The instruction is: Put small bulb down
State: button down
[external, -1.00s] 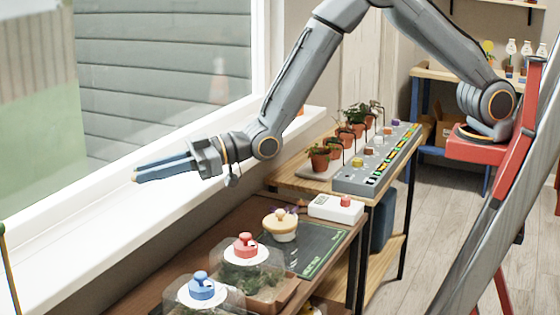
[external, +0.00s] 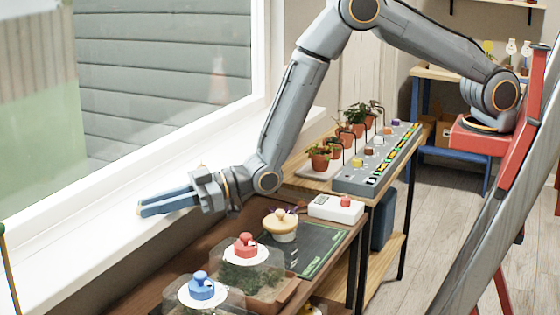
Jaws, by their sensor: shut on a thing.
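My gripper (external: 146,207) reaches left over the white windowsill (external: 90,262), its two blue fingers closed together. A tiny tan bit at the fingertips appears to be the small bulb (external: 138,211); most of it is hidden between the fingers. The fingertips are low, close to the sill's surface. I cannot tell whether the bulb touches the sill.
A brown bench below the sill holds lidded clear containers with a blue knob (external: 202,286) and a red knob (external: 246,245), a tan-topped pot (external: 281,223) and a white box (external: 336,208). Potted plants (external: 320,158) stand farther back. The sill near the gripper looks bare.

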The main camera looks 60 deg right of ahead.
jog(key=shift+f, duration=0.1)
jog(key=c, duration=1.7)
grip_release()
jog(key=shift+o, duration=0.2)
jog(key=shift+s+d, duration=0.1)
jog(key=b+v, duration=0.4)
jog(key=v, duration=0.7)
jog(key=shift+s+d, duration=0.25)
